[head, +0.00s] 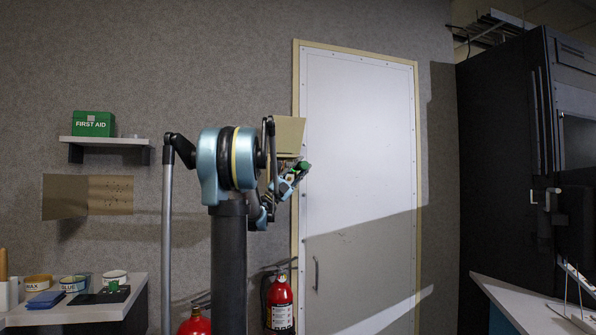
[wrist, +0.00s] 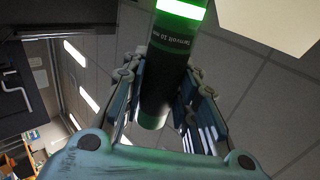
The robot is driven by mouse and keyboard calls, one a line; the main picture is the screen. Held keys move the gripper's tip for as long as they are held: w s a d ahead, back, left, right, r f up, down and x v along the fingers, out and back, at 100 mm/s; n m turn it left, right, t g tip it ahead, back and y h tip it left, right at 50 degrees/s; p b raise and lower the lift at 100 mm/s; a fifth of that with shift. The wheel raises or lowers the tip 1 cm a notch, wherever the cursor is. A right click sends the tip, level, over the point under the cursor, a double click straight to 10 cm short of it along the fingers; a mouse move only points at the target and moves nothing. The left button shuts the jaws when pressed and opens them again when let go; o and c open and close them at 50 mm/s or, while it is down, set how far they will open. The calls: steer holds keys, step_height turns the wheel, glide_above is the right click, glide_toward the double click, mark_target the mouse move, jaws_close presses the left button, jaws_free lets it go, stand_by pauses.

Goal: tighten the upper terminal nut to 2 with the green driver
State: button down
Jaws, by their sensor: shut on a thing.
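My gripper (wrist: 164,80) is shut on the green driver (wrist: 180,42), whose dark cylindrical body has a bright green band and small printed lettering. The driver lies between the two fingers in the wrist view, and its far end is cut off by the top edge. In the head view my gripper (head: 286,187) is raised in front of the white door, with a small green part of the driver (head: 304,168) showing. The upper terminal nut is not visible in either view, and no reading on the driver can be made out.
A tall dark cabinet (head: 500,150) with a pale worktop (head: 505,290) stands at the right. A white door (head: 360,110) is behind my arm. A red extinguisher (head: 280,305) stands low by the door. A bench (head: 70,312) with several tins is at lower left.

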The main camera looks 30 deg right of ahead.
steer(key=shift+w+d, duration=0.2)
steer(key=shift+w, duration=0.75)
stand_by(2.1)
steer(key=shift+s, duration=0.15)
stand_by(1.2)
